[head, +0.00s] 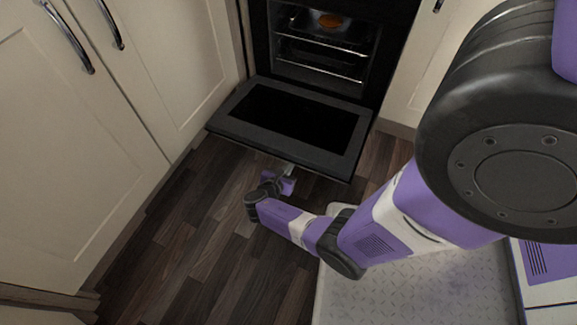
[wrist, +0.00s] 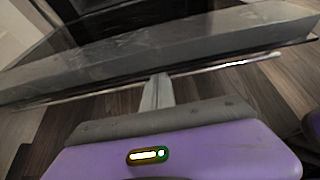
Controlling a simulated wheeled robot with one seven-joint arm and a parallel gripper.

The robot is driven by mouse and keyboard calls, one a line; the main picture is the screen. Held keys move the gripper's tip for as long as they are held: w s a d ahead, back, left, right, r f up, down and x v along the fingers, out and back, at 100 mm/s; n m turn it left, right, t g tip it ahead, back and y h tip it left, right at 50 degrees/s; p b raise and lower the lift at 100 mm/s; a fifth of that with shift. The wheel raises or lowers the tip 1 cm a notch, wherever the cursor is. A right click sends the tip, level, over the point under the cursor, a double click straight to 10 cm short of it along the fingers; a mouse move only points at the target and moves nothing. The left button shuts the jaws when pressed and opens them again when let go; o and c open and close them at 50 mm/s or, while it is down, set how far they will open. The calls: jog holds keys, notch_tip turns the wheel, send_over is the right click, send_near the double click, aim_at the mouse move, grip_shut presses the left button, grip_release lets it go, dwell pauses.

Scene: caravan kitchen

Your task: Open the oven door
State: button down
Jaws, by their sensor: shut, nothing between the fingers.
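The oven (head: 318,70) is open at the back centre of the head view. Its black door (head: 335,158) is folded down and looks about level above the floor, with a dark glass panel facing up. In the wrist view the door's edge (wrist: 190,42) runs across the picture, with a thin bright handle bar (wrist: 225,65) along its lower side. My gripper (head: 289,168) is low, at the door's front edge. Its shut, empty fingers (wrist: 158,88) point at the edge in the wrist view. I cannot tell whether they touch the door or handle.
Inside the oven are wire racks and a dark tray (head: 310,27) with an orange item (head: 331,20). Cream cabinets (head: 60,150) with metal handles stand on the left, and another cream cabinet (head: 425,75) is right of the oven. Dark wood floor (head: 190,225) is clear in front.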

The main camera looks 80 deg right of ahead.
aim_at(291, 158)
jog(key=shift+y, duration=0.4)
jog(key=r+p, duration=0.2)
jog(key=p, duration=0.1)
jog(key=r+p, duration=0.1)
jog(key=r, duration=0.1)
jog(key=shift+d+r, duration=0.1)
jog(key=shift+d, duration=0.25)
jog(key=r+p, duration=0.2)
jog(key=p, duration=0.1)
jog(key=d+r+p, duration=0.1)
jog(key=r+p, duration=0.2)
jog(key=shift+s+d+r, duration=0.1)
jog(key=shift+s+d, duration=0.05)
jog(key=shift+d, duration=0.05)
